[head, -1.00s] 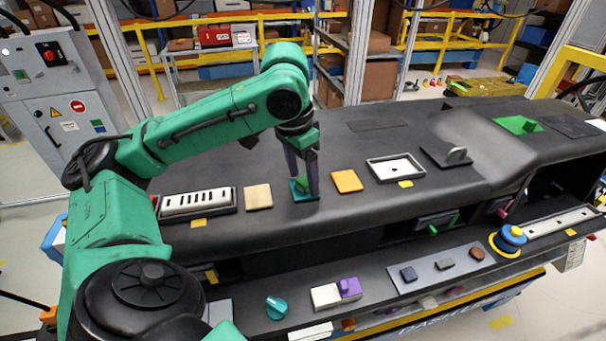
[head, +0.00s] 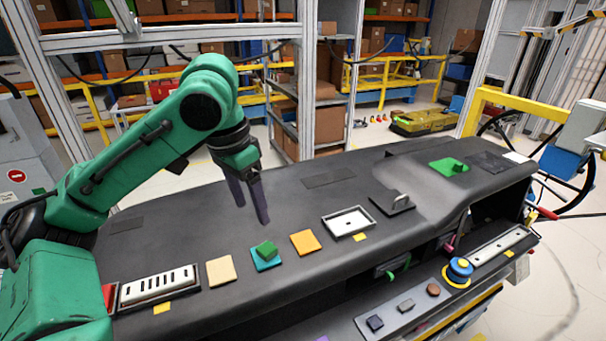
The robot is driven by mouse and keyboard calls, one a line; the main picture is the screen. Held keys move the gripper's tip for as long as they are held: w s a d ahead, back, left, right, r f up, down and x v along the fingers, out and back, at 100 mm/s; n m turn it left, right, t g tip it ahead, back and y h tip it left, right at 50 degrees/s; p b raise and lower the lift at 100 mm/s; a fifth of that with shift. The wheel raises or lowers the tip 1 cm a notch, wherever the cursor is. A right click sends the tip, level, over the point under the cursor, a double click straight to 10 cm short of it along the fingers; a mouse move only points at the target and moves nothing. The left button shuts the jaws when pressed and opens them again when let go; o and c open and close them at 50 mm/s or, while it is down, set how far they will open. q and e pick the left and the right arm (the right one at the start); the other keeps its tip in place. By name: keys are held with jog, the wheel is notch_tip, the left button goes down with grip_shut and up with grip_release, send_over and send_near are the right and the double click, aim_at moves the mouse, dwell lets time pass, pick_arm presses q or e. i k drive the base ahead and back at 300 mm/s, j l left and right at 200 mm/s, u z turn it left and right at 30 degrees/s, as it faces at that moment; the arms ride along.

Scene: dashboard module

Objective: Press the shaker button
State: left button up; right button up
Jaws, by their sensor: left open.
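My left gripper (head: 252,212) is open and empty, fingers pointing down above the black dashboard surface (head: 310,205). Below and slightly right of the fingertips is a teal square (head: 268,266) with a green block (head: 266,250) on it, apart from the gripper. No part is clearly marked as the shaker button; I cannot tell which one it is. In the same row are a beige square (head: 221,271) and an orange square (head: 306,243). My right gripper is not in view.
A white slotted panel (head: 158,288) lies at left, a white framed plate (head: 347,223) and a black plate with grey handle (head: 393,203) at right. A lower shelf holds a blue-yellow knob (head: 458,270) and small buttons (head: 404,306). The dashboard's rear is mostly clear.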

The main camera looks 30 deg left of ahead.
aim_at(462, 263)
jog(key=k+l, duration=1.15)
jog(key=l, duration=0.25)
